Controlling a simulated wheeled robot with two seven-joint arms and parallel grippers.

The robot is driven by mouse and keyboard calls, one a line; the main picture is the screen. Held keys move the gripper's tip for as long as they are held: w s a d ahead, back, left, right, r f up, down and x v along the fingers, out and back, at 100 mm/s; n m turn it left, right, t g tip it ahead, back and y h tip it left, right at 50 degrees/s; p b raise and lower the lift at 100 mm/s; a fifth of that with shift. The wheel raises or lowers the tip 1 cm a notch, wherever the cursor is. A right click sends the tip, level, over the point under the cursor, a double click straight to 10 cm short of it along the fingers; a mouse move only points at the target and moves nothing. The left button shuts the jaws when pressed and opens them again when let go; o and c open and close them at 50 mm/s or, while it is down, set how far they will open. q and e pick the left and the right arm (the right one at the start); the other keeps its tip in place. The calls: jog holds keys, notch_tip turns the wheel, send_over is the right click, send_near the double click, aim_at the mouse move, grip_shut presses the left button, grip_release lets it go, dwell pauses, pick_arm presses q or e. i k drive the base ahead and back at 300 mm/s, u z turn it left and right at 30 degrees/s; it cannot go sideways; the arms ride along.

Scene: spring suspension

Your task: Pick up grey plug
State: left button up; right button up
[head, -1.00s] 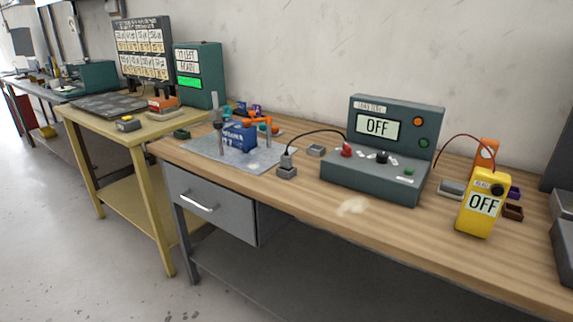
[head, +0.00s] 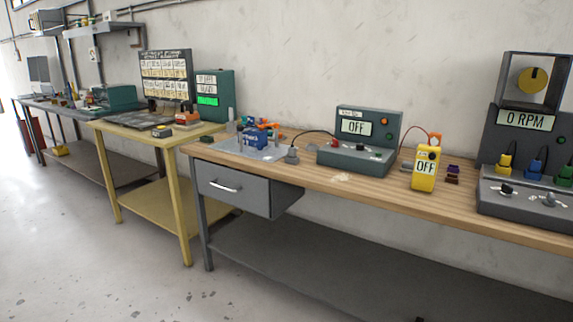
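The grey plug (head: 292,156) stands small on the wooden bench top (head: 340,183), just right of the pale mat (head: 233,150). It seems to be in or on a small grey base; the two are hard to tell apart at this size. A black cord arches from it to the green-grey box reading OFF (head: 365,158). Neither of my grippers is in view.
A yellow meter reading OFF (head: 425,168) and a machine reading 0 RPM (head: 527,124) stand right on the bench. A blue box (head: 255,139) is on the mat. A yellow table (head: 140,131) adjoins at left. The floor in front is clear.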

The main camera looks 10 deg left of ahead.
aim_at(292, 150)
jog(key=u, duration=0.8)
jog(key=i, duration=0.8)
jog(key=u, duration=1)
jog(key=i, duration=1.7)
jog(key=z, duration=0.35)
